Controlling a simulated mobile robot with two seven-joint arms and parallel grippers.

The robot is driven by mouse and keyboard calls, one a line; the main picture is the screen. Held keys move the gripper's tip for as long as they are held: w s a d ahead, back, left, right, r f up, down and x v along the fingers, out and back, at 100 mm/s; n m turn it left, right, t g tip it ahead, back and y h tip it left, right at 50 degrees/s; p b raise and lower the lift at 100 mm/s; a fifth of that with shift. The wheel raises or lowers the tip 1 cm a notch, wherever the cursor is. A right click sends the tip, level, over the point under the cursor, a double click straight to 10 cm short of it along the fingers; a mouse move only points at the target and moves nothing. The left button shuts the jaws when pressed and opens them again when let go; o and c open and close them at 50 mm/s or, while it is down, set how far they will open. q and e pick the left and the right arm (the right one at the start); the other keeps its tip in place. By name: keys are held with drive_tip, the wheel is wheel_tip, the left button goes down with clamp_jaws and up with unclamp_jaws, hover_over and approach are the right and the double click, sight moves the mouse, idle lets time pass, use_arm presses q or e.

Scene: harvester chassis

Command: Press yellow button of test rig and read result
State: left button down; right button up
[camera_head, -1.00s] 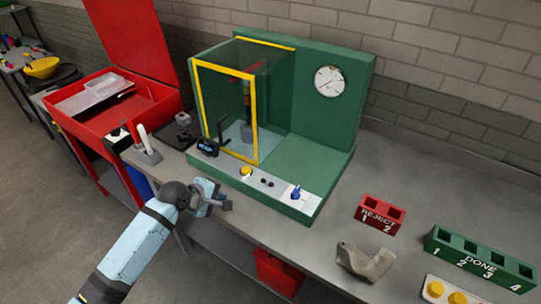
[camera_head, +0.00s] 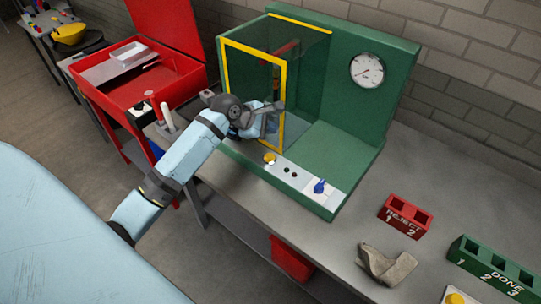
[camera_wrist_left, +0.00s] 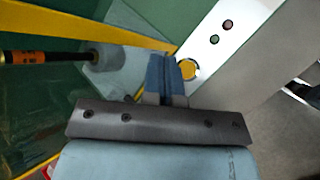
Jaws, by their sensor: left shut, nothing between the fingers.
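The green test rig (camera_head: 345,150) stands on the bench with a yellow-framed clear guard (camera_head: 284,85). Its yellow button (camera_head: 269,158) is on the pale front panel, beside two small dark buttons and a blue knob (camera_head: 319,186). A round white dial gauge (camera_head: 366,70) is on the back panel; its reading is too small to tell. My left gripper (camera_head: 274,117) is shut and empty, in front of the guard and above the panel. In the left wrist view its fingertips (camera_wrist_left: 165,62) appear just beside the yellow button (camera_wrist_left: 188,69); contact cannot be told. My right gripper is out of view.
An open red box (camera_head: 160,85) stands at the left. The bench between rig and racks is clear.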

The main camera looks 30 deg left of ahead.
sight(269, 158)
use_arm(q)
drive_tip(key=shift+f, duration=4.45)
drive_tip(key=shift+f, duration=0.4)
drive_tip(key=shift+f, duration=0.5)
drive_tip(key=shift+r, duration=0.9)
drive_tip(key=shift+r, duration=2.5)
